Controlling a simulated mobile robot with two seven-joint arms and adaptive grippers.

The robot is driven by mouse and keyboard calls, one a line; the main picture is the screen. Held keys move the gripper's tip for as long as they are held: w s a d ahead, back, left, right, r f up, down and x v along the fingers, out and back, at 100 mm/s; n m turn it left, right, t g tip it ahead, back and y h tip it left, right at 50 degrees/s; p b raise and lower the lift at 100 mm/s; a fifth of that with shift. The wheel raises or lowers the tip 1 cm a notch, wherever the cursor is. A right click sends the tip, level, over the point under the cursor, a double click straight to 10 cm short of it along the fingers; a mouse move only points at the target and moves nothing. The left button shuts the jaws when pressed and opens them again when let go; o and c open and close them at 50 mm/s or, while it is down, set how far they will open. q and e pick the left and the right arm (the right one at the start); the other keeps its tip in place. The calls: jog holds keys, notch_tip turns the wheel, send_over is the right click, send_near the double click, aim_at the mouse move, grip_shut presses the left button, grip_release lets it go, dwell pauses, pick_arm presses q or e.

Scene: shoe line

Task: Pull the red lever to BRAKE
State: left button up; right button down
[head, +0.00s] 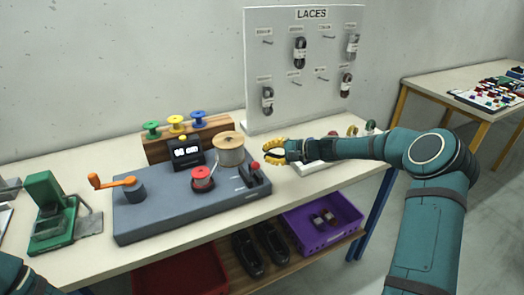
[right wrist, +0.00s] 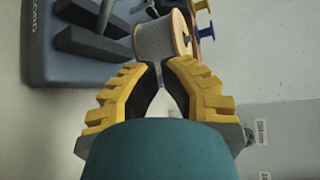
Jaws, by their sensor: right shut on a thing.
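The red lever (head: 255,166) has a red knob and stands in a dark housing at the right end of the grey winder base (head: 150,215). My right gripper (head: 275,148), with yellow fingers, is behind and to the right of the knob, apart from it in the picture. In the right wrist view its fingertips (right wrist: 159,66) come close together just in front of the cord spool (right wrist: 158,39). The red knob cannot be made out in that view, and any BRAKE mark is unreadable. My left gripper is out of view.
Behind are colored spools on a wooden rack (head: 160,150) and the LACES board (head: 280,95).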

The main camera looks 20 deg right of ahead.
jog(key=s+d+f, duration=0.1)
jog(key=s+d, duration=0.4)
jog(key=shift+f, duration=0.2)
jog(key=shift+s, duration=0.1)
dwell(0.4)
